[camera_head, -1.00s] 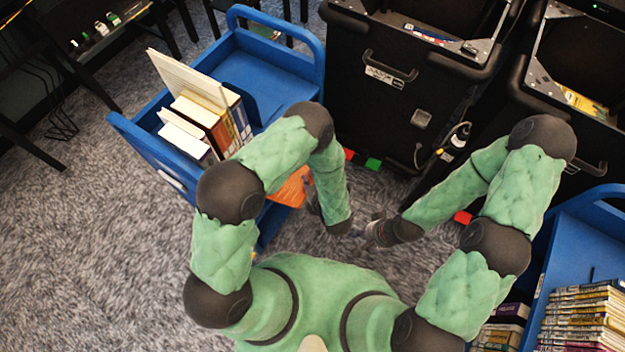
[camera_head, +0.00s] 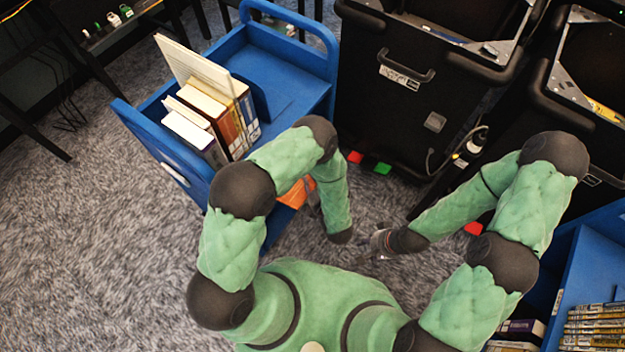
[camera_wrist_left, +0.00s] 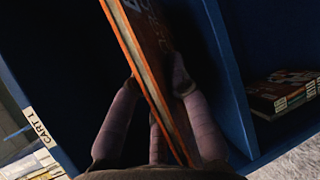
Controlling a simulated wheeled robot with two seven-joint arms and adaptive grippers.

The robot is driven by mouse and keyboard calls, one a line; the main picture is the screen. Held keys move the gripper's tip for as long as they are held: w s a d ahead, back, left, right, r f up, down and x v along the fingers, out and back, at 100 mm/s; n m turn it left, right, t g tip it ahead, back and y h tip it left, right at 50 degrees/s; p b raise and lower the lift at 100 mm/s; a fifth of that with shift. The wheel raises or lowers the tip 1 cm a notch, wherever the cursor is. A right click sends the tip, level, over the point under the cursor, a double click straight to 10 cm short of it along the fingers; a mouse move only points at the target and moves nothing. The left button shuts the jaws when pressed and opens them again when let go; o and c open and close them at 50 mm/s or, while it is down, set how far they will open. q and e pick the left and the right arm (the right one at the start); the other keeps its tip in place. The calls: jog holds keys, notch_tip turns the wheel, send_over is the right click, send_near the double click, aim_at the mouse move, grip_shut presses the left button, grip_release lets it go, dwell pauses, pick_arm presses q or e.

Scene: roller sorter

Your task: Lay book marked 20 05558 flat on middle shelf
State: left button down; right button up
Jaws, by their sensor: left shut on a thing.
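My left gripper (camera_wrist_left: 157,80) is shut on an orange-covered book (camera_wrist_left: 150,62) in the left wrist view. The book stands steeply tilted between the fingers, its page edges facing the camera. No number is readable on it. In the head view, an orange patch (camera_head: 296,193) shows beside the left cart, partly behind my left arm, and the left gripper itself is hidden. Blue shelf walls (camera_wrist_left: 222,75) stand on both sides of the book in the wrist view. My right gripper (camera_head: 380,244) is small at the picture's middle, and its opening is unclear.
A blue cart (camera_head: 165,140) carries several upright books (camera_head: 215,105) on top. A "CART 1" label (camera_wrist_left: 38,125) is on a shelf edge. More books (camera_wrist_left: 283,92) lie at right in the wrist view. Black bins (camera_head: 430,95) stand behind; another blue cart (camera_head: 590,265) is at right.

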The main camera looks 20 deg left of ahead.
pick_arm(q)
jog(key=w+a+f+m+t+y, duration=0.1)
jog(key=a+f, duration=0.3)
jog(key=f, duration=0.5)
jog(key=shift+w+m+t+y, duration=0.2)
jog(key=shift+m+t+y, duration=0.3)
jog(key=shift+t+y, duration=0.35)
jog(key=shift+f, duration=0.15)
dwell(0.4)
jog(key=c, duration=1.1)
grip_release()
jog(key=shift+d, duration=0.1)
jog(key=shift+s, duration=0.1)
jog(key=shift+v, duration=5.9)
